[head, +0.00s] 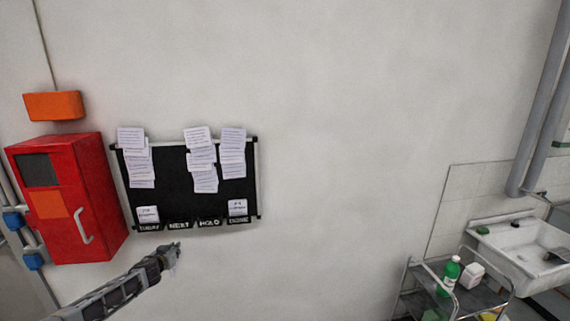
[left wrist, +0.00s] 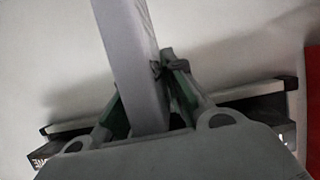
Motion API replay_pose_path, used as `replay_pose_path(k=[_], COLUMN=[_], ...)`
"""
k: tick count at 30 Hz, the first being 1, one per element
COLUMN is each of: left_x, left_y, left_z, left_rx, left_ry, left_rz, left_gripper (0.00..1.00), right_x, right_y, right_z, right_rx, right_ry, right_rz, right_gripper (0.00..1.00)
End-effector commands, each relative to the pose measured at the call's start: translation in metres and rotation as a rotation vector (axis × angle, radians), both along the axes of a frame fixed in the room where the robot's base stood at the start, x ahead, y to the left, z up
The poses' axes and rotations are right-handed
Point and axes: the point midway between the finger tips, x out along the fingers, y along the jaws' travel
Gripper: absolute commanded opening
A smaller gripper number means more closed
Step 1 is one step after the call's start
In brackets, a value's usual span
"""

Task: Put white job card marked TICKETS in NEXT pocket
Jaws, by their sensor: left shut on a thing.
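The black board (head: 165,185) hangs on the wall with a row of labelled pockets along its bottom edge. The NEXT pocket (head: 179,226) is second from the left and shows no card standing in it. My left gripper (head: 174,248) is just below and in front of that pocket, apart from the board. In the left wrist view the gripper (left wrist: 150,95) is shut on a pale, flat card (left wrist: 130,50). The card's print cannot be read, so I cannot tell if it says TICKETS. The gripper hides its held part. My right gripper is not in view.
White cards stand in the leftmost pocket (head: 148,213) and the DONE pocket (head: 237,207). Paper sheets (head: 201,155) are fixed higher on the board. A red cabinet (head: 88,190) is close on the left. A trolley (head: 452,285) and a sink (head: 520,240) stand far right.

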Motion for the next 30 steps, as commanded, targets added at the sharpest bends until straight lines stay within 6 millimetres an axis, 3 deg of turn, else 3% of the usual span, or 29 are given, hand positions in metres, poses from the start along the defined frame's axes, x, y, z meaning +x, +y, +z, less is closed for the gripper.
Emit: replay_pose_path(k=[11,30], left_x=[-0.005,-0.013], left_y=[0.025,0.048], left_z=[-0.017,-0.032], left_rx=[-0.002,-0.003], left_ry=[0.002,-0.001], left_rz=[0.108,0.212], left_gripper=[0.00,0.00], right_x=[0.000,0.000], right_y=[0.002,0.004], right_z=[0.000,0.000], right_rx=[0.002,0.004], right_ry=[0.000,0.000], right_rz=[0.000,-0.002], right_gripper=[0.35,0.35])
